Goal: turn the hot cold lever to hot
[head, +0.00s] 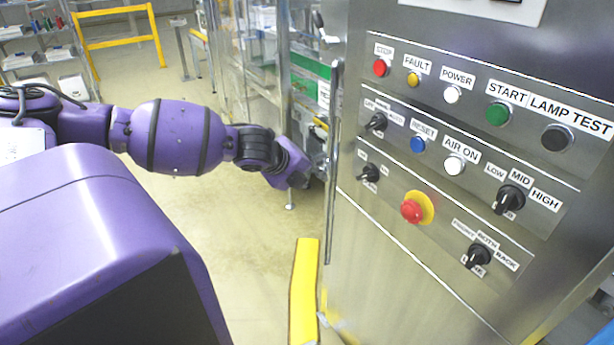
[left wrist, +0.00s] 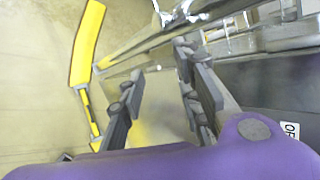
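No lever with a readable hot or cold label shows. The metal control panel (head: 400,255) fills the right of the head view. Its dark selector knobs are one at upper left (head: 376,122), one at lower left (head: 369,172), one by LOW, MID, HIGH (head: 508,200) and one at the bottom right (head: 478,256); the small labels by the left knobs are hard to read. My left gripper (left wrist: 168,92) is open and empty, its two dark fingers apart in the left wrist view. In the head view my left wrist is left of the panel's edge, apart from the knobs.
A red emergency button (head: 412,210) on a yellow ring and several coloured push buttons sit on the panel. A yellow barrier (head: 304,290) stands on the floor by the panel's base. A glass-sided machine (head: 255,60) stands behind.

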